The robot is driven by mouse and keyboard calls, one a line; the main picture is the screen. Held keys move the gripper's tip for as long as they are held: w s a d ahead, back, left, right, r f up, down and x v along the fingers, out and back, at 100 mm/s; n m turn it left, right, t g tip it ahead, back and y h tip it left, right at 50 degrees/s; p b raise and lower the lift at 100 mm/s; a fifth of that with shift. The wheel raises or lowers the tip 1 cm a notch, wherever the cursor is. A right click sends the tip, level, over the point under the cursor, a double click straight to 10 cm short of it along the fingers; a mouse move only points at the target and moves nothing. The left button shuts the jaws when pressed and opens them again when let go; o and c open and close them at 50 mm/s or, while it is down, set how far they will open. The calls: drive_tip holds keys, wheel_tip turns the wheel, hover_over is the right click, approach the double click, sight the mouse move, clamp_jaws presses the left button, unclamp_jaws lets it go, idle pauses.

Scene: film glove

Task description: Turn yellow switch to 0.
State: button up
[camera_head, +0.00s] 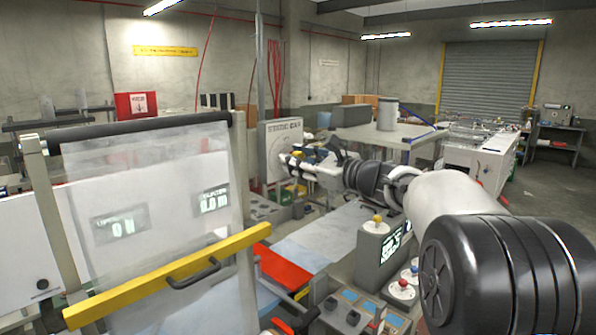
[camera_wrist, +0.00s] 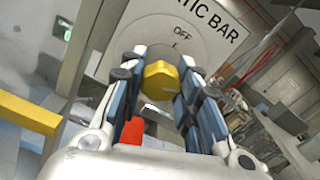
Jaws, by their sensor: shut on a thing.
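The yellow switch (camera_wrist: 160,82) is a faceted knob on a pale round dial on the panel. The panel reads "...TIC BAR", and "OFF" (camera_wrist: 182,31) stands above the knob in the tilted wrist view. My gripper (camera_head: 288,160) reaches to the panel's face. In the wrist view my gripper (camera_wrist: 164,76) has a finger on each side of the yellow knob, shut on it. The knob's pointer and any "0" mark are not clear.
A clear guard panel with a yellow bar (camera_head: 170,276) and black handle stands at the left. A grey control box (camera_head: 380,250) with a yellow-topped knob stands below my arm. A red plate (camera_head: 283,270) lies between them. A table (camera_head: 400,137) stands behind.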

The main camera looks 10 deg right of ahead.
drive_tip(key=n+b, duration=0.3)
drive_tip(key=shift+f+n+b, duration=0.2)
drive_tip(key=shift+n+b, duration=0.1)
drive_tip(key=n+b, duration=0.3)
drive_tip(key=shift+n, duration=0.4)
drive_tip(key=n+b, duration=0.3)
drive_tip(key=n, duration=0.1)
drive_tip(key=shift+d+r+n+b, duration=0.1)
drive_tip(key=shift+r+n+b, duration=0.05)
drive_tip(key=shift+n+b, duration=0.25)
drive_tip(key=shift+r+n+b, duration=0.1)
drive_tip(key=shift+n+b, duration=0.35)
drive_tip(key=shift+n, duration=0.35)
drive_tip(key=o, duration=1.1)
